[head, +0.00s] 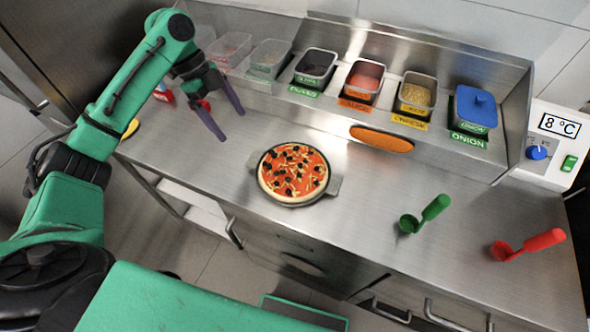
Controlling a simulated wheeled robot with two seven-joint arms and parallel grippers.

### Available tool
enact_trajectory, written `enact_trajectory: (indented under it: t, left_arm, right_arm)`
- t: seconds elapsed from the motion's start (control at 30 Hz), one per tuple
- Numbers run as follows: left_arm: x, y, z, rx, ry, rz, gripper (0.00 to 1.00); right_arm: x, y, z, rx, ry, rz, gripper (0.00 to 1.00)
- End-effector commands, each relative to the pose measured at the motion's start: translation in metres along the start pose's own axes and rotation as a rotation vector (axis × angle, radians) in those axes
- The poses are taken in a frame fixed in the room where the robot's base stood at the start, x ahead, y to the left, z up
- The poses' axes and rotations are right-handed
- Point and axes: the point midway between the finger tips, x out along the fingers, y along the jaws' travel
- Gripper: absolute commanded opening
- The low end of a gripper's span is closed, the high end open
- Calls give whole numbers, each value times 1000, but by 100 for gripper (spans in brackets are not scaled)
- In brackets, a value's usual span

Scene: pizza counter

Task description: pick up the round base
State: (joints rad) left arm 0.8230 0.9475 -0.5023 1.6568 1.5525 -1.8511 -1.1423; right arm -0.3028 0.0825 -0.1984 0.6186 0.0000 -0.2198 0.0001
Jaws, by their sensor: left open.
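The round base (265,184) lies on a round grey pan with side tabs (335,186) near the counter's front edge. It is topped with red sauce, pale strips and dark olive pieces. My left gripper (231,125) is open and empty, with its two purple fingers over the counter to the upper left of the base, apart from it. My right gripper is not in view.
A green scoop (427,213) and a red scoop (530,244) lie to the right. An orange oval (382,139) lies below several topping bins, including a blue-lidded onion bin (476,107).

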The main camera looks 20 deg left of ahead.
Motion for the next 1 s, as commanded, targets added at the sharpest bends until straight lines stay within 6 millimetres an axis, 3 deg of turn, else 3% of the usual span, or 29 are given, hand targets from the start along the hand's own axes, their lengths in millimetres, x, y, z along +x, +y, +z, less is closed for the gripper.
enact_trajectory:
  t: [0.23,0.47,0.6,0.7,0.87,0.9,1.0]
  left_arm:
    - [59,2,-3,0,1,6,100]
    - [91,2,-5,0,1,5,100]
    - [119,4,-7,-1,2,4,100]
    - [131,3,-6,0,0,2,100]
    - [134,3,-5,0,-1,1,100]
    - [133,3,-5,0,-1,1,96]
    - [133,3,-5,0,-1,1,58]
  right_arm:
    - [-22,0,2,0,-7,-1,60]
    - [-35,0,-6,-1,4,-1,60]
    - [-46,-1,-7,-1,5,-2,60]
    - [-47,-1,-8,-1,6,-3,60]
    - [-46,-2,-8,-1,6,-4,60]
    - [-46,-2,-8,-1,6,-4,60]
    - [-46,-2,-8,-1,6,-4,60]
